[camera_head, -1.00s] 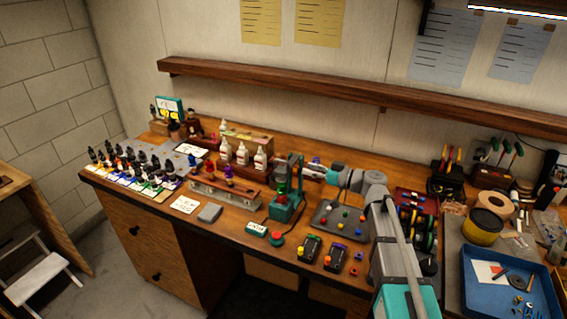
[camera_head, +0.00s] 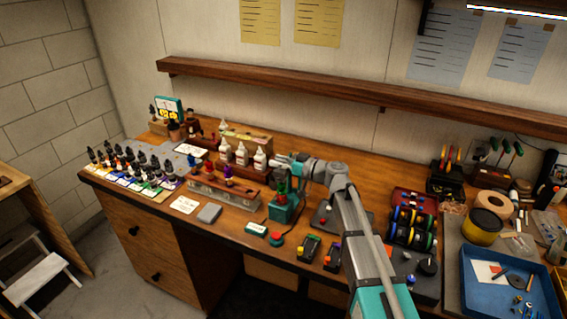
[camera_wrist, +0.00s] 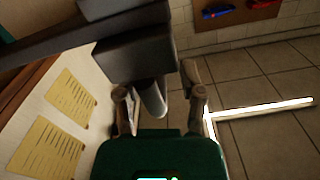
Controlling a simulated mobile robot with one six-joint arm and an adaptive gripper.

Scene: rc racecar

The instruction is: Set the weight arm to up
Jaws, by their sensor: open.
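A green bench device (camera_head: 283,208) with a red part on it stands near the middle of the workbench. My gripper (camera_head: 280,160) is just above and behind it, pointing left, and my arm hides much of its upper part. In the wrist view my gripper (camera_wrist: 162,108) is open, its fingers apart. A dark bar with a blocky end (camera_wrist: 135,58) and a short grey cylinder (camera_wrist: 153,98) shows between and beyond the fingers. It may be the weight arm; I cannot tell for certain, nor whether a finger touches it.
White bottles (camera_head: 242,155) stand left of my gripper. My forearm covers the bench right of the green device. A wall shelf (camera_head: 370,100) runs above.

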